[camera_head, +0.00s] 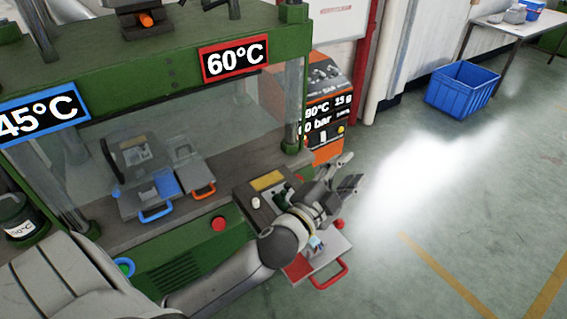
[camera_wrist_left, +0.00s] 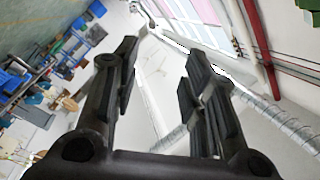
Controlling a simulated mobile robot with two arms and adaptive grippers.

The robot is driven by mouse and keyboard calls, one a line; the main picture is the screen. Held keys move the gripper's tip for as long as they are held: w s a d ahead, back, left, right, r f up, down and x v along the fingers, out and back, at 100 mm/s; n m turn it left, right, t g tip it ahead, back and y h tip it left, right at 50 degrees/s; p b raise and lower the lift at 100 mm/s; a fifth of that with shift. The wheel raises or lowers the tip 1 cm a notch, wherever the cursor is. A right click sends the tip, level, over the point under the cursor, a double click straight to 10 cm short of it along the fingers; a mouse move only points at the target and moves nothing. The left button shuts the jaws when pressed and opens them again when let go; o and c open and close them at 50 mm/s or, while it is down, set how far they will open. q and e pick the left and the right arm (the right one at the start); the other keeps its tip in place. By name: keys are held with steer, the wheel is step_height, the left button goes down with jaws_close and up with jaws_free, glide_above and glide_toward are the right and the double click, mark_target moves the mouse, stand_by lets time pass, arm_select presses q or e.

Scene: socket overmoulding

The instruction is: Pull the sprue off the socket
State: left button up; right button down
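My left gripper (camera_head: 347,172) is open and empty, raised over the front right of the green press. Its two fingers stand apart in the left wrist view (camera_wrist_left: 158,85), with nothing between them, pointing up at the ceiling and wall. I cannot make out a socket or a sprue for certain. A small pale-blue and white item (camera_head: 316,243) shows beside my left wrist, over a grey tray with a red handle (camera_head: 322,262); it is too small to identify. My wrist hides part of that tray and of the fixture beside it. My right gripper is not in view.
The green press (camera_head: 130,60) carries 45°C and 60°C signs. Behind its clear guard are mould plates with a blue handle (camera_head: 157,213) and an orange handle (camera_head: 204,190). An orange control unit (camera_head: 325,110) stands behind. A blue crate (camera_head: 462,90) sits on open floor.

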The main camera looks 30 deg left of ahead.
arm_select(q)
steer(key=d+r+m+g+h, duration=0.2)
steer(key=d+r+m+h, duration=0.85)
steer(key=m+h, duration=0.4)
steer(key=m+g+y, duration=1.6)
steer(key=m, duration=0.2)
glide_above(283, 191)
steer(key=f, duration=1.4)
steer(key=shift+d+f, duration=0.2)
steer(key=shift+f, duration=0.15)
steer(key=shift+a+y, duration=0.2)
steer(key=shift+y, duration=0.05)
step_height(283, 191, down, 11)
steer(key=p, duration=0.2)
steer(key=shift+r+p, duration=0.15)
steer(key=shift+p, duration=0.25)
